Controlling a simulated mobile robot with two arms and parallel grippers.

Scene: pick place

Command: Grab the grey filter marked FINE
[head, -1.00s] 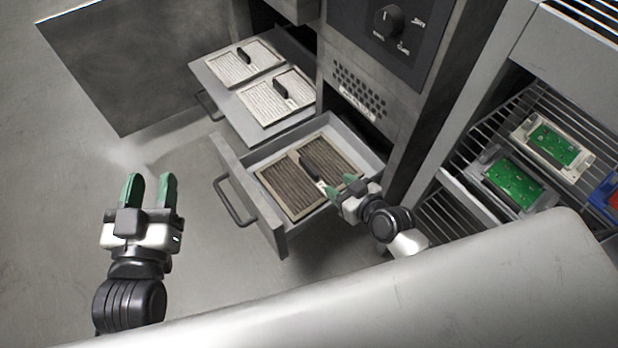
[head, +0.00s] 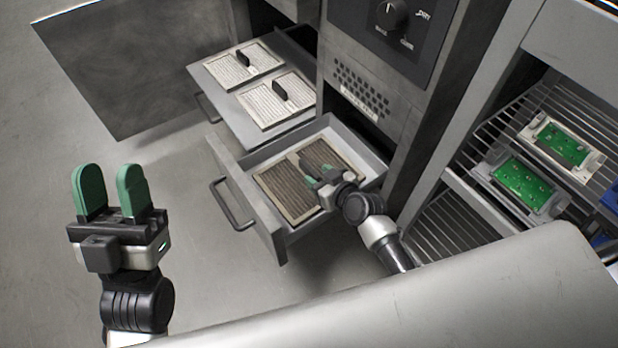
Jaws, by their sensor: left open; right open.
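A grey-brown pleated filter (head: 286,191) with a pale frame and two panels lies in the pulled-out front drawer (head: 262,206). I cannot read a FINE mark on any filter. My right gripper (head: 308,172) is open over the middle of this filter. It hides most of the dark handle there, and I cannot tell whether its fingers are around the handle. Two paler filters, one at the back (head: 232,68) and one nearer (head: 265,105), lie in the other open drawer, each with a dark handle. My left gripper (head: 111,185) is open and empty over the floor at the left.
The cabinet's control panel with a knob (head: 391,16) stands behind the front drawer. A wire rack at the right holds green circuit boards, one nearer (head: 523,183) and one farther (head: 562,146). A dark panel (head: 118,65) stands at the upper left. The floor at left is clear.

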